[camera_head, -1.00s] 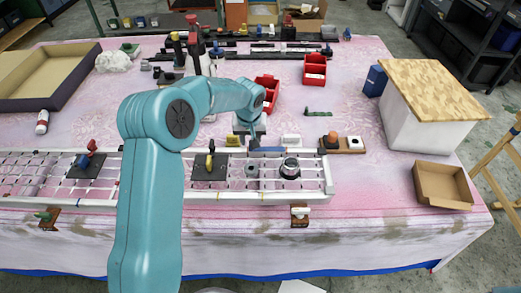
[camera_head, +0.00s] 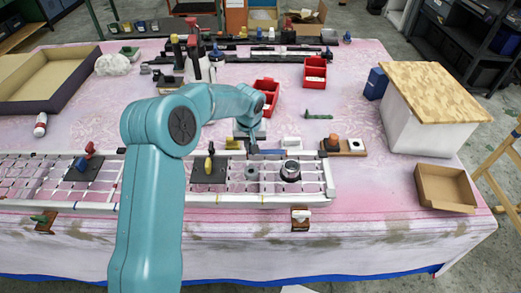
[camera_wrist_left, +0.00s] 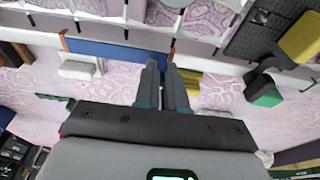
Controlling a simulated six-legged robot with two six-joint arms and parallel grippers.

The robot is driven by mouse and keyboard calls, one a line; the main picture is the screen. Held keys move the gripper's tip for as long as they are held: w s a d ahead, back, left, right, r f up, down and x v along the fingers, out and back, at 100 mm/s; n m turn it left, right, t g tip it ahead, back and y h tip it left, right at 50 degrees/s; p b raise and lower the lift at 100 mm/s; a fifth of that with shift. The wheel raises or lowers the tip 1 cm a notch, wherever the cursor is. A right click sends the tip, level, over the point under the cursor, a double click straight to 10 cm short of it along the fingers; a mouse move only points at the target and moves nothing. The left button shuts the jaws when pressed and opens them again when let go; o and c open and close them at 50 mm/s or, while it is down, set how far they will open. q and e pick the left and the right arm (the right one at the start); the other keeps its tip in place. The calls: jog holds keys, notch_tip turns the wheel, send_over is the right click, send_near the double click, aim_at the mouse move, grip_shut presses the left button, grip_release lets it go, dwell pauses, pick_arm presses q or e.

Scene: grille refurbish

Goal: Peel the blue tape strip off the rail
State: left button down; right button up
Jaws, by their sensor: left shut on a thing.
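The blue tape strip (camera_head: 271,151) lies along the far white rail (camera_head: 308,153) of the grille, near its right end. In the left wrist view the blue strip (camera_wrist_left: 115,50) runs along the rail, one end at my fingertips. My left gripper (camera_head: 251,146) is over the far rail at the strip's left end. In the left wrist view my left gripper's fingers (camera_wrist_left: 167,66) are close together on that end, partly hiding it. The rest of the strip looks flat along the rail; I cannot tell whether the held end is lifted. My right gripper is not in view.
A black pad with a yellow-handled tool (camera_head: 209,166) and a dark round cup (camera_head: 290,171) sit on the grille. Red bins (camera_head: 315,72), a wooden block with knobs (camera_head: 343,147) and an open cardboard box (camera_head: 444,187) stand around it. The pink cloth right of the grille is mostly clear.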

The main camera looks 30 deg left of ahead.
pick_arm(q)
jog(key=shift+r+p, duration=0.4)
jog(key=shift+r, duration=0.45)
jog(key=shift+r+p, duration=0.85)
jog(key=shift+r, duration=0.85)
